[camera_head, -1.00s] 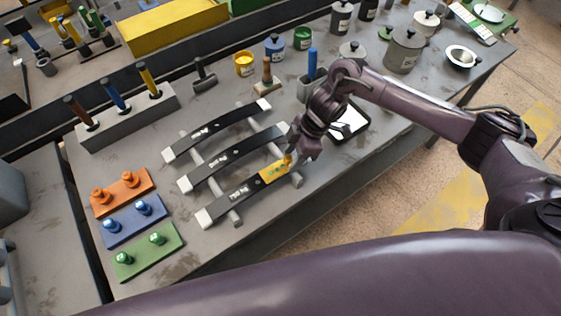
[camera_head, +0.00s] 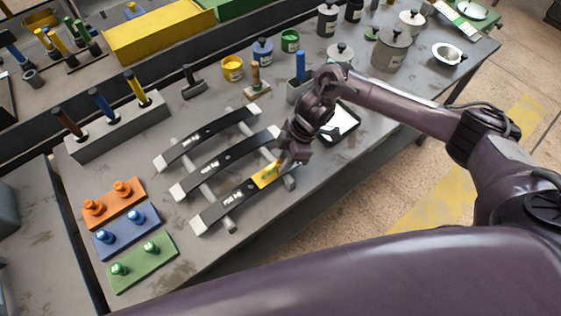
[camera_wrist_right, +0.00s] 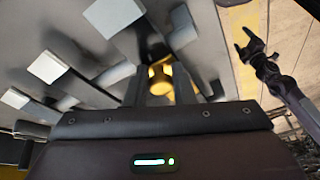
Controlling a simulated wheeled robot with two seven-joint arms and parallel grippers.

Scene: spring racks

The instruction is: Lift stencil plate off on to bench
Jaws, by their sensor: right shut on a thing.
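The yellow stencil plate (camera_head: 268,175) lies along the right part of the front dark leaf spring (camera_head: 232,198), at spring height. My right gripper (camera_head: 284,163) is over its right end and shut on its knob; the fingers hide part of it. In the right wrist view the yellow knob and plate (camera_wrist_right: 160,84) show between the fingers. I see no clear gap between plate and spring. The grey bench (camera_head: 215,255) has bare surface around the rack. My left gripper (camera_wrist_right: 250,45) shows small in the right wrist view, fingers apart and empty, away from the bench.
Two more dark springs (camera_head: 225,158) with white ends lie behind on the grey rails. Orange (camera_head: 113,203), blue (camera_head: 127,230) and green (camera_head: 143,262) plates with knobs lie at the left. A tool block (camera_head: 120,125), pots and a dark-framed tablet (camera_head: 343,122) stand near.

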